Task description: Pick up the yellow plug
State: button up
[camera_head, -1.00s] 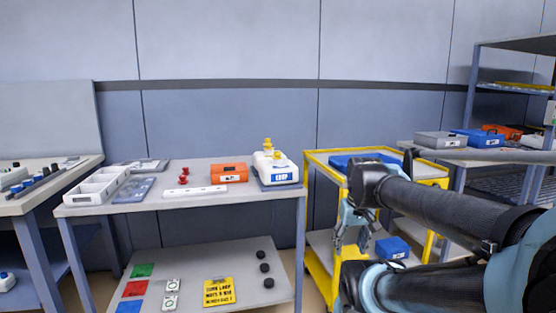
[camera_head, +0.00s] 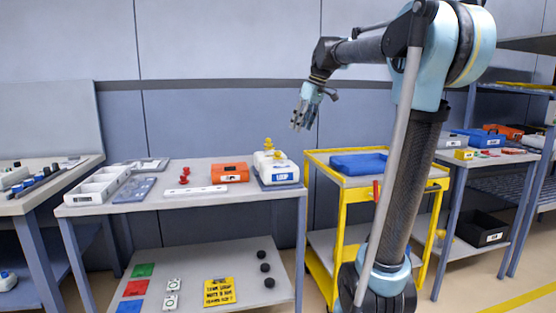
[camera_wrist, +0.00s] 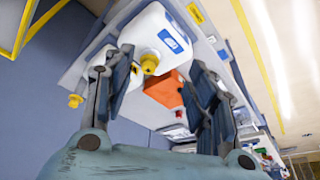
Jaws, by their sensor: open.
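A white unit with a blue "LOOP" label (camera_head: 283,177) stands at the right end of the workbench. Two yellow fittings, either of which could be the yellow plug, sit on it: a taller one (camera_head: 268,144) behind and a smaller one (camera_head: 279,155) in front. In the wrist view one yellow fitting (camera_wrist: 150,64) shows between my fingers and another (camera_wrist: 75,100) shows left of them. My gripper (camera_head: 300,118) is open and empty, above and to the right of the white unit (camera_wrist: 152,32), apart from it.
An orange case (camera_head: 230,173), a white strip (camera_head: 195,191) and red fittings (camera_head: 184,175) lie left of the unit. A yellow cart (camera_head: 347,182) with a blue tray (camera_head: 358,164) stands right of the bench. The air above the unit is clear.

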jog(key=n, duration=0.1)
send_near(278, 152)
jog(key=shift+n, duration=0.3)
jog(key=shift+w+x, duration=0.15)
jog(key=shift+x, duration=2.15)
jog(key=shift+w+x, duration=0.15)
jog(key=shift+x, duration=2.15)
jog(key=shift+d, duration=0.1)
jog(key=c, duration=0.8)
jog(key=shift+y, duration=0.3)
jog(key=shift+c, duration=0.2)
